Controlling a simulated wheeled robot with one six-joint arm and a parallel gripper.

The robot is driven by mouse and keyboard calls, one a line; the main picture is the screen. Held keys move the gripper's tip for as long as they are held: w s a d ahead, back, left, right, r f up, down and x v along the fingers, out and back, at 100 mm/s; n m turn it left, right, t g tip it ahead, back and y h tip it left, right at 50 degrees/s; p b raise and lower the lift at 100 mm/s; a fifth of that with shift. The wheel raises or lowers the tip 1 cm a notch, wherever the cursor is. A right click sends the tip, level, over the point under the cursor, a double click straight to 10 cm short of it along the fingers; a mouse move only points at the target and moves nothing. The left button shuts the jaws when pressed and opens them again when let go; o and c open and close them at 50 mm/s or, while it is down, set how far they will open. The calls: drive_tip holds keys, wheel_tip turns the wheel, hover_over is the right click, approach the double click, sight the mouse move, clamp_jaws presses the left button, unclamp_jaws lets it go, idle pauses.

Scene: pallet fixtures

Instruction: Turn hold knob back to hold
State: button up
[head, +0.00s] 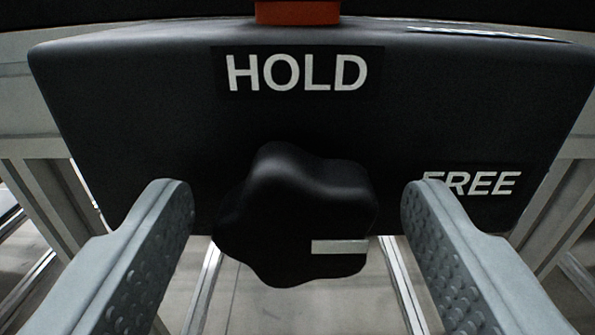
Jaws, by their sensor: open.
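The black lobed hold knob (290,215) sits at the lower middle of a dark panel (140,110) in the head view. Its white pointer line (340,247) lies level and points right, on the side of the FREE label (470,183). The HOLD label (297,73) is above the knob. My gripper (298,205) is open, with one grey textured finger on each side of the knob. Clear gaps show between both fingers and the knob, so neither appears to touch it.
An orange-red part (297,13) stands on top of the panel at the upper middle. Light metal frame posts (570,205) stand behind the panel at both sides. Pale floor and rails show below the knob.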

drive_tip(key=shift+w, duration=0.15)
drive_tip(key=c, duration=1)
